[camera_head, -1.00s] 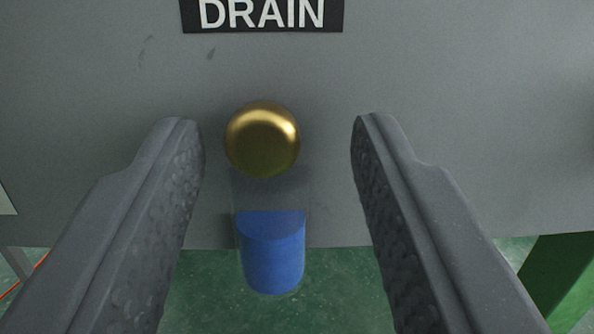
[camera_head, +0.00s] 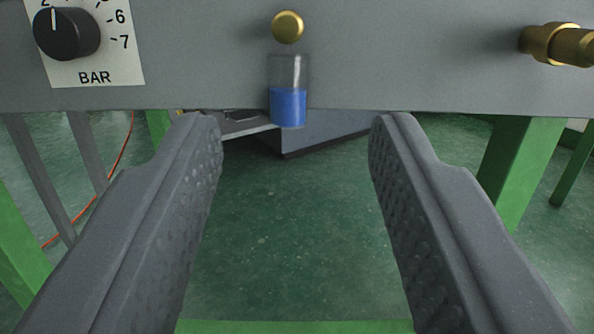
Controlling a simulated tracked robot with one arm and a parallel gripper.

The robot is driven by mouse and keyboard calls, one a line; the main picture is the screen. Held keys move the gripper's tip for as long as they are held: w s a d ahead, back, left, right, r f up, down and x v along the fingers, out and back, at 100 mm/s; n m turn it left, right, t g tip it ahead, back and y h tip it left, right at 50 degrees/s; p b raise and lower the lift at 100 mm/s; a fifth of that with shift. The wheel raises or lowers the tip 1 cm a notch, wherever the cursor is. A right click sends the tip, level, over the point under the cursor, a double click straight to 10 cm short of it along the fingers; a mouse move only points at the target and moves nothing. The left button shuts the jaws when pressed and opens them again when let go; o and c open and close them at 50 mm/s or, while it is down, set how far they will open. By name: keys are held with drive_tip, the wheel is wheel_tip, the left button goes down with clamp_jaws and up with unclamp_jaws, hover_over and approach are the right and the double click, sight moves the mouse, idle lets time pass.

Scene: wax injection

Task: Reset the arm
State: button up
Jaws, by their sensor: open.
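My gripper (camera_head: 294,135) is open and empty, its two dark grey fingers reaching up from the lower corners. The gap between the fingers shows green floor. Beyond and above the fingertips is a grey panel (camera_head: 205,60). On it are a round brass knob (camera_head: 288,27) and, just below, a clear cup with blue liquid (camera_head: 288,105). The gripper appears apart from both.
A black dial (camera_head: 67,34) on a white plate marked BAR is at upper left. A brass fitting (camera_head: 556,45) sticks out at upper right. Green legs (camera_head: 519,168) stand on both sides. An orange cable (camera_head: 101,190) runs at left.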

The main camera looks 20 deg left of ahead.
drive_tip(key=shift+s+d, duration=0.1)
drive_tip(key=shift+s, duration=0.1)
idle(0.3)
drive_tip(key=w+d+r+h+p, duration=0.1)
drive_tip(key=w+r+h, duration=0.15)
drive_tip(key=r, duration=0.85)
drive_tip(key=w+d+r+g+h, duration=0.15)
drive_tip(key=w+r, duration=0.25)
drive_tip(key=r, duration=0.7)
drive_tip(key=w+d+r+h+p, duration=0.1)
drive_tip(key=w+d+r, duration=0.15)
drive_tip(key=r, duration=0.85)
drive_tip(key=s+a+r+m+h, duration=0.1)
drive_tip(key=s+r+h, duration=0.15)
drive_tip(key=r, duration=0.85)
drive_tip(key=s+a+r+m+h, duration=0.15)
drive_tip(key=s+r, duration=0.25)
drive_tip(key=r, duration=0.7)
drive_tip(key=s+a+r+g+y+p, duration=0.1)
drive_tip(key=s+a+r, duration=0.3)
drive_tip(key=s+r, duration=0.7)
drive_tip(key=s+a+r+m+g+y+p, duration=0.1)
drive_tip(key=s+a+r, duration=0.4)
drive_tip(key=s+r, duration=0.6)
drive_tip(key=f+v, duration=0.1)
drive_tip(key=v, duration=0.5)
drive_tip(key=shift+s, duration=0.25)
